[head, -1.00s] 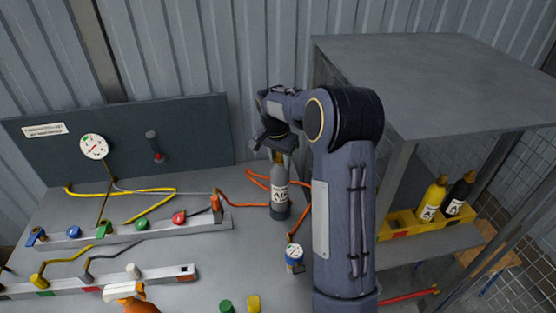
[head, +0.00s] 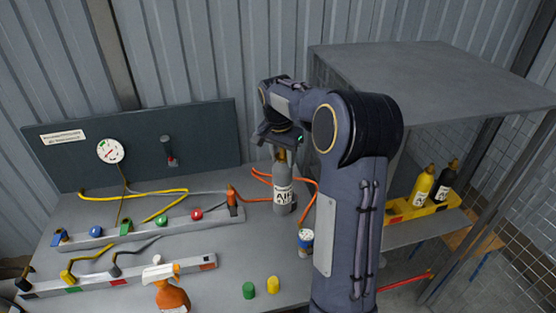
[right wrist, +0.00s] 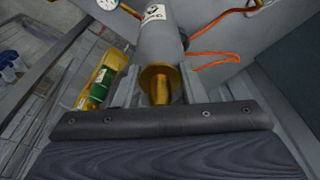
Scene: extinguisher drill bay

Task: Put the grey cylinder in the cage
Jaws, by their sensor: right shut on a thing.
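The grey cylinder (head: 281,193), with a white label and a brass neck, is upright at the right side of the grey workbench. My right gripper (head: 281,151) is shut on its top end from above. In the right wrist view the cylinder (right wrist: 160,40) lies between the two fingers (right wrist: 160,88), its brass valve toward the palm. Whether its base touches the bench is hard to tell. The cage (head: 430,75), with a flat grey roof and mesh sides, stands to the right. My left gripper is not in view.
A yellow rack (head: 400,211) in the cage holds a yellow cylinder (head: 423,187) and a black cylinder (head: 446,181). A spray bottle (head: 172,297) stands at the bench front.

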